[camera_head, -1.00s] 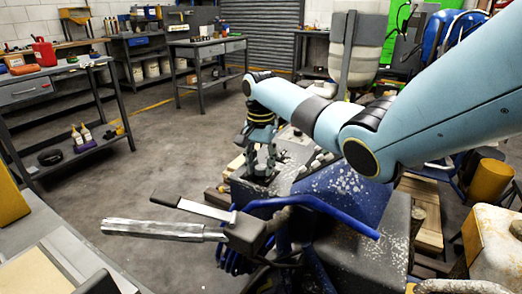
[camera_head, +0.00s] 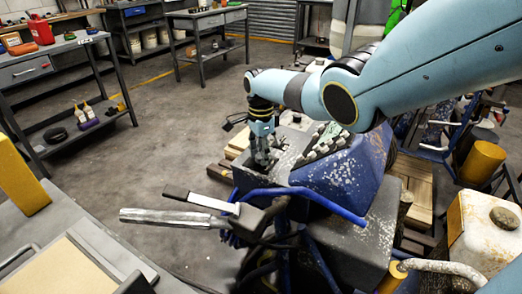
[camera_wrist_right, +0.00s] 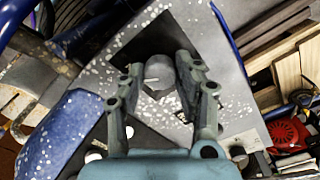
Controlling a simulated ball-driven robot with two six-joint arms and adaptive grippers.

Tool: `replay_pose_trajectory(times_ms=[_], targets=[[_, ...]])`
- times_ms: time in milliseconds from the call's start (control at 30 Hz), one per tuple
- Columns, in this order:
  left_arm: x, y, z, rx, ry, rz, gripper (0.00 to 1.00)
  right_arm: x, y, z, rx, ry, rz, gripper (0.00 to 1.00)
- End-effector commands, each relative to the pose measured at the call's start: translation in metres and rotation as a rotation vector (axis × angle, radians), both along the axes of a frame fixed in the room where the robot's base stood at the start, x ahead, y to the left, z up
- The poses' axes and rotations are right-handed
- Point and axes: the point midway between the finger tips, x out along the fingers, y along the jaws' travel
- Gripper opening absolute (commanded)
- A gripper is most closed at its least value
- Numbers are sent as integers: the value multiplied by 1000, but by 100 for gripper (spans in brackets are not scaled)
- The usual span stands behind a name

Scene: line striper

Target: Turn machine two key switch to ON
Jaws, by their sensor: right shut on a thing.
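The key switch (camera_wrist_right: 158,75) is a grey rounded knob with a pale mark on its face, set on a dark part of a speckled grey panel (camera_wrist_right: 205,30). In the right wrist view my right gripper (camera_wrist_right: 160,72) has one finger on each side of the knob and is shut on it. In the head view my right gripper (camera_head: 262,163) points down onto the top panel of the blue, paint-spattered line striper (camera_head: 310,188). The fingers hide the switch there. The ON marking cannot be read. My left gripper is not in view.
The striper's handlebar grip (camera_head: 165,217) sticks out left, and a blue tube (camera_head: 310,196) runs along its front. A white tank (camera_head: 485,230) stands right. A grey workbench (camera_head: 60,45) stands at the left, with open floor (camera_head: 175,125) between.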

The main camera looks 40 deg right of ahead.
Motion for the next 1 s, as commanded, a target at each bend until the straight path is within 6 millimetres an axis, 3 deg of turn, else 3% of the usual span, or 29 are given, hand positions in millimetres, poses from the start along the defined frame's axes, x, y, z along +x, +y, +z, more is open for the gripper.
replay_pose_trajectory(times_ms=[533,567,700,733,1000], targets=[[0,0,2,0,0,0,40,1,-1,1,-2,-2,-28,0],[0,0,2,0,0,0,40,1,-1,1,-2,-2,-28,33],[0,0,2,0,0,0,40,1,-1,1,-2,-2,-27,51],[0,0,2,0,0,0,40,1,-1,1,-2,-2,-27,55],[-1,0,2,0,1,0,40,0,0,1,0,-1,-26,55]])
